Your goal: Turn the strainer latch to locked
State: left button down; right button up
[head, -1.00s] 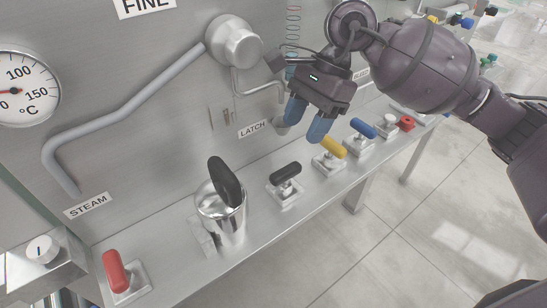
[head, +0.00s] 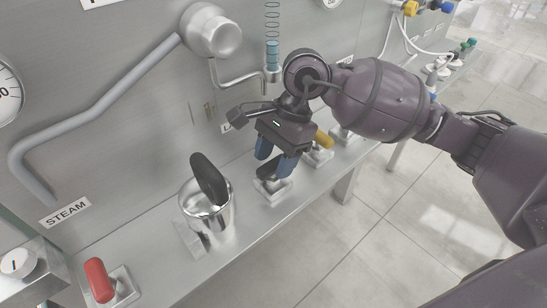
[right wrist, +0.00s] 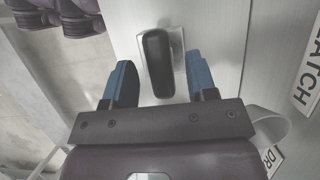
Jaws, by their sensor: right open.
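The latch handle (head: 268,171) is a black rounded bar on a small metal base on the steel ledge, near the partly covered LATCH label. My right gripper (head: 273,167) is open, just above the handle, its blue fingers partly hiding it. In the right wrist view the handle (right wrist: 158,62) lies lengthwise between the two open fingers, with a gap on each side. Whether the fingertips reach down to its height is unclear. The LATCH label (right wrist: 305,70) shows at the right edge there. My left gripper is out of view.
A metal cup with a tilted black handle (head: 208,180) stands left of the latch. The steel wall (head: 140,125) with a pipe rises behind. The ledge's front edge is near.

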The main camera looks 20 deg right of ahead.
jog(key=shift+f, duration=0.15)
jog(key=c, duration=0.9)
